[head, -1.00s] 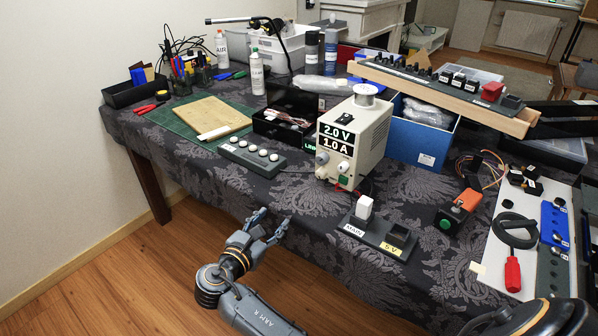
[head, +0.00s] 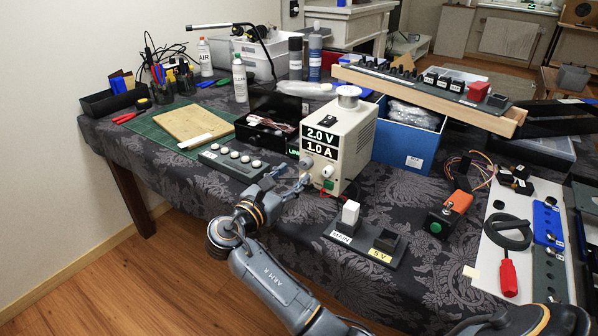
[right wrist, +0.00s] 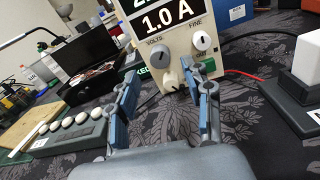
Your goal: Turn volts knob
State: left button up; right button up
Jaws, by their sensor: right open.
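The power supply (head: 354,150) is a cream box on the table. Its displays read 2.0 V and 1.0 A. The volts knob (head: 306,163) is the left one of the upper pair on its front. In the right wrist view the grey volts knob (right wrist: 160,61) lies ahead, between the lines of the fingers. My right gripper (head: 291,178) is open and empty, close in front of the panel. It also shows in the right wrist view (right wrist: 165,76). My left gripper is not in view.
A grey strip with several white buttons (head: 231,163) lies left of the gripper. The MAIN and 5V switch block (head: 365,240) stands in front at right. A black box (head: 264,134) is behind left.

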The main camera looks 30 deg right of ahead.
aim_at(303, 166)
jog(key=shift+x, duration=1.9)
grip_shut()
